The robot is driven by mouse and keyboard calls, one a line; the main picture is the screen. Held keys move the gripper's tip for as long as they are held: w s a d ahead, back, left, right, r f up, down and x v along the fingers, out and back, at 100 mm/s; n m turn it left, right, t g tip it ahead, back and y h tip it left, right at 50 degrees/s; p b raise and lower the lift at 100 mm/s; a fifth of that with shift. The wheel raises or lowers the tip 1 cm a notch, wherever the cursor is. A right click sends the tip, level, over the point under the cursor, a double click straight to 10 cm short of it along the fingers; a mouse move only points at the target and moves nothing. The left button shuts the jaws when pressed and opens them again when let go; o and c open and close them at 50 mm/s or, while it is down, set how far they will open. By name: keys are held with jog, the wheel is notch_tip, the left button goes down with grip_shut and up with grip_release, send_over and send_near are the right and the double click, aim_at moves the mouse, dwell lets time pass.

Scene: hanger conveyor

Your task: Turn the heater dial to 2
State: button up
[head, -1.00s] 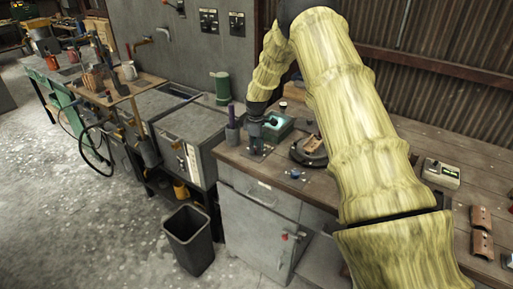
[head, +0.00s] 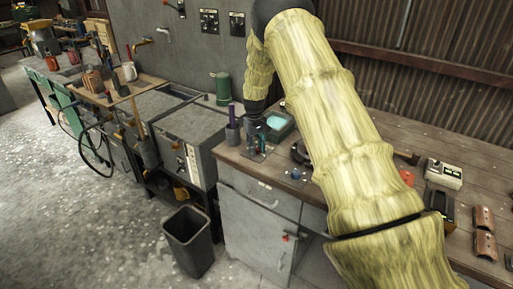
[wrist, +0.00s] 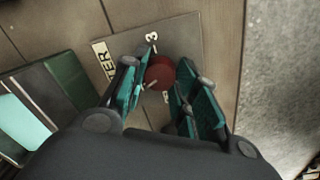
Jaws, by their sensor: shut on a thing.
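The heater dial (wrist: 160,72) is a round red knob with a pale pointer line, on a grey plate (wrist: 190,40) in the wrist view. The plate carries partly hidden lettering ending in "TER" and a 3 beyond the knob; other marks are hidden by the fingers. The pointer line slants toward the left finger; I cannot tell which number it marks. My gripper (wrist: 158,92) has its teal fingers on either side of the dial and is shut on it. In the head view my gripper (head: 256,141) is down at the plate near the bench's left end.
A green box with a pale top (wrist: 22,122) stands close left of the plate in the wrist view; it also shows in the head view (head: 279,124). A purple-grey holder (head: 232,133) stands left of my gripper. The bench's front edge is close by.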

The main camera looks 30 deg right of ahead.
jog(key=m, duration=0.5)
jog(key=shift+w+m, duration=0.1)
jog(key=shift+m, duration=0.2)
jog(key=m, duration=0.5)
jog(key=shift+g, duration=0.3)
jog(key=shift+m, duration=0.3)
jog(key=o, duration=1)
jog(key=r, duration=1.2)
jog(key=shift+w+a, duration=0.15)
jog(key=shift+w, duration=0.1)
